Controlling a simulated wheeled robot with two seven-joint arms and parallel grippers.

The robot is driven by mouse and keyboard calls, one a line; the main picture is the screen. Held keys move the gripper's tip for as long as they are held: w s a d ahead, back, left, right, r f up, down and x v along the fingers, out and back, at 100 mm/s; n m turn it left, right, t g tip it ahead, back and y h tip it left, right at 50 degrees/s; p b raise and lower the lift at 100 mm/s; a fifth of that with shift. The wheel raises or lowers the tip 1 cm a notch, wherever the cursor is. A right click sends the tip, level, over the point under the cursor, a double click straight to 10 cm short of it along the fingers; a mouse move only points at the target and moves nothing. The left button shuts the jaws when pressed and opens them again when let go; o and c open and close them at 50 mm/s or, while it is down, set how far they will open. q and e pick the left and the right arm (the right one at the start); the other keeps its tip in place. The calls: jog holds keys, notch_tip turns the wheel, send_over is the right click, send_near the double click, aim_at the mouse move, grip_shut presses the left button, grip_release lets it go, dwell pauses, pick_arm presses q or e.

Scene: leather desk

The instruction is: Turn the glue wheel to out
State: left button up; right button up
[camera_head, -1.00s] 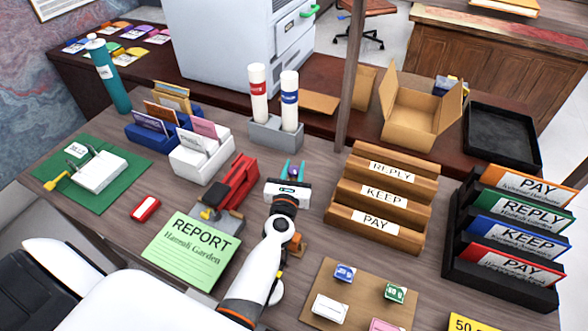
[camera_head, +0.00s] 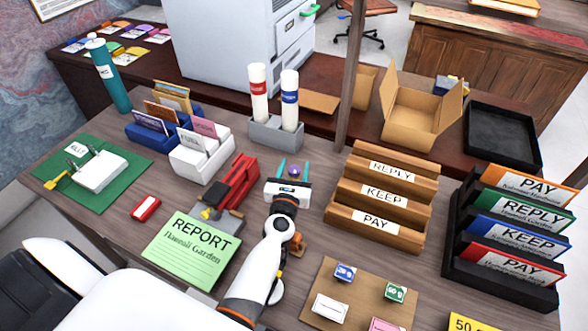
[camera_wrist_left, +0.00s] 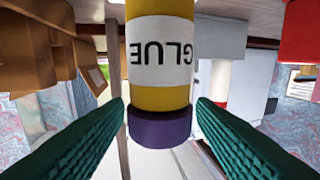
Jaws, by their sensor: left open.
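The glue stick (camera_wrist_left: 160,52) has a yellow body and a white GLUE label, upside down in the left wrist view. Its purple wheel (camera_wrist_left: 160,127) is at the lower end in that view and also shows as a small purple spot in the head view (camera_head: 294,171). My left gripper (camera_head: 294,167) is open. Its two teal fingers stand one on each side of the glue stick near the wheel, with a visible gap on both sides in the left wrist view. Most of the glue stick is hidden by my gripper in the head view. My right gripper is not in view.
The red stapler (camera_head: 238,180) is close on the left and the wooden REPLY/KEEP/PAY rack (camera_head: 345,222) is close on the right. The grey holder (camera_head: 276,134) with two tubes stands behind. The green REPORT sheet (camera_head: 190,250) and a brown board (camera_head: 345,300) lie in front.

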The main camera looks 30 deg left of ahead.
pick_arm(q)
jog(key=shift+s, duration=0.1)
jog(key=shift+s+d+f, duration=0.1)
jog(key=shift+s+d, duration=0.05)
jog(key=shift+s, duration=0.2)
jog(key=b+v, duration=0.1)
jog(key=v, duration=1)
